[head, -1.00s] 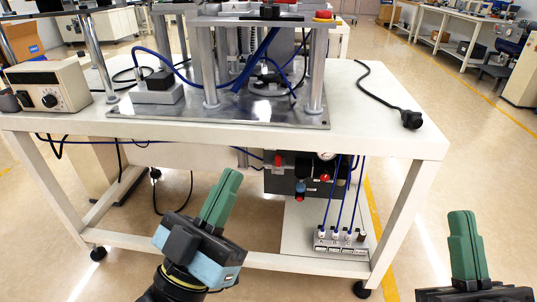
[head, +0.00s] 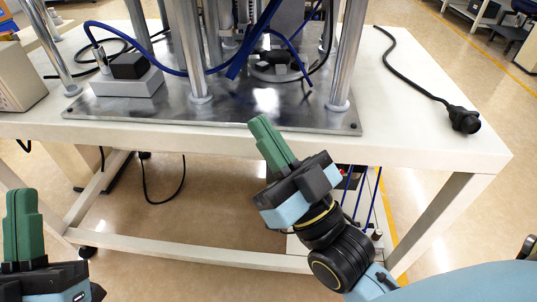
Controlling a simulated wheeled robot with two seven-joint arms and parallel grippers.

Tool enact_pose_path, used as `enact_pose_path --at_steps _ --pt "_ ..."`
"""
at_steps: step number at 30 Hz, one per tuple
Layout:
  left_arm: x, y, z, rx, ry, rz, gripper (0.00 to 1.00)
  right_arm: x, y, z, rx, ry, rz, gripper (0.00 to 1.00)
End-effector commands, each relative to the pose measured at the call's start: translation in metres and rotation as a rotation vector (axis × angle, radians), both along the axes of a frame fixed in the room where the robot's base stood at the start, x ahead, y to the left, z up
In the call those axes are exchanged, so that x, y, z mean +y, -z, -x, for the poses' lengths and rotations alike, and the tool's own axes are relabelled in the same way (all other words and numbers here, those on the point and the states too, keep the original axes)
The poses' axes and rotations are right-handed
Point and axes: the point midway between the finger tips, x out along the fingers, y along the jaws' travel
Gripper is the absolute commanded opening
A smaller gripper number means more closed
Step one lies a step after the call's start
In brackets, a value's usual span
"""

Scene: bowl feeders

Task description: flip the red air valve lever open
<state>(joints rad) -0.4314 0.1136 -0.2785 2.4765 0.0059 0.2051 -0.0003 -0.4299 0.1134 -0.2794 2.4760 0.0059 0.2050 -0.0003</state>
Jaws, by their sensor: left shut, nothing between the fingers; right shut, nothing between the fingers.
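The red lever cannot be made out. The dark valve unit under the tabletop is mostly hidden behind my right gripper (head: 262,125). A small red spot (head: 341,171) shows just right of that gripper, and I cannot tell which part it is. My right gripper is shut and empty. Its green fingers point up and left, overlapping the table's front edge in the picture. My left gripper (head: 20,192) is shut and empty at the lower left, with its fingers pointing up.
The white table (head: 420,140) carries a metal plate (head: 230,118) with posts and blue hoses. A black plug (head: 464,120) lies at its right end. A table leg (head: 435,222) and lower crossbar (head: 190,250) frame the space underneath. A black cable (head: 165,195) hangs below the top.

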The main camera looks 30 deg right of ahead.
Motion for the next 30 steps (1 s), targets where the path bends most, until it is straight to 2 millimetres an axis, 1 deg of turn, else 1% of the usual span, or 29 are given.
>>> enact_pose_path --at_steps 8,11,14,18,21,26,27,30 --pt "-0.001 0.003 -0.001 0.013 0.003 -0.005 0.00 0.000 0.003 0.000 0.016 0.000 -0.001 0.00" --pt "-0.001 0.011 -0.007 0.073 -0.001 -0.025 0.00 0.000 0.014 -0.009 0.076 -0.001 0.010 0.00" --pt "-0.001 0.030 -0.017 0.198 -0.010 -0.064 0.00 -0.003 0.038 -0.024 0.204 0.001 0.027 0.00" --pt "0.001 0.067 -0.030 0.417 -0.024 -0.132 0.00 -0.009 0.083 -0.043 0.430 0.007 0.046 0.00" --pt "0.004 0.091 -0.033 0.553 -0.031 -0.171 0.00 -0.015 0.112 -0.050 0.569 0.015 0.052 0.00" --pt "0.011 0.126 -0.031 0.744 -0.044 -0.226 0.00 -0.024 0.154 -0.054 0.764 0.032 0.055 0.00" --pt "0.010 0.124 -0.031 0.737 -0.043 -0.224 0.00 -0.030 0.162 -0.062 0.763 0.028 -0.001 0.00" --pt "0.010 0.123 -0.030 0.744 -0.042 -0.225 0.00 -0.043 0.182 -0.077 0.774 0.020 -0.135 0.00"
